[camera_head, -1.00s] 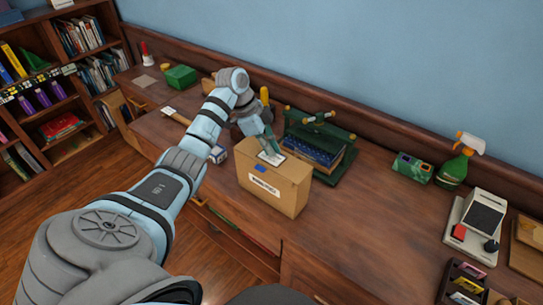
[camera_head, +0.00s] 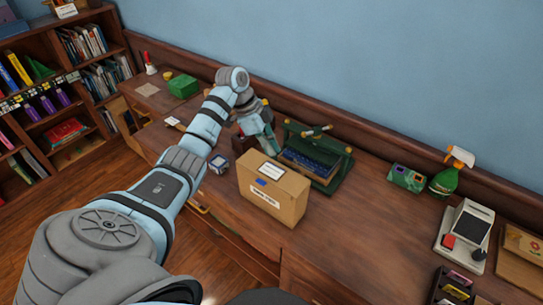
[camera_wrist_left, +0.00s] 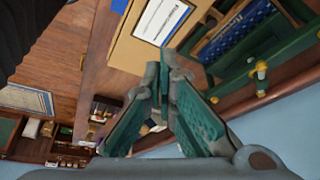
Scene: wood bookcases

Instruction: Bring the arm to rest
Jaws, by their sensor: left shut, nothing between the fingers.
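My left arm (camera_head: 207,125) reaches in from the lower left over the wooden counter. My left gripper (camera_head: 268,150) is shut and empty, just behind the cardboard box (camera_head: 272,196). In the wrist view the teal-padded fingers (camera_wrist_left: 163,72) meet at their tips with nothing between them. The box stands upright on the counter, with a white label (camera_head: 271,171) on its top, and its edge also shows in the wrist view (camera_wrist_left: 121,52). I cannot tell whether the fingers touch the box. My right gripper is not in view.
A green stand with a blue pad (camera_head: 339,177) is close right of the gripper. A small blue-white box (camera_head: 218,164) stands left of the cardboard box. A spray bottle (camera_head: 446,180) and a white device (camera_head: 464,232) are farther right. The counter's front middle is clear.

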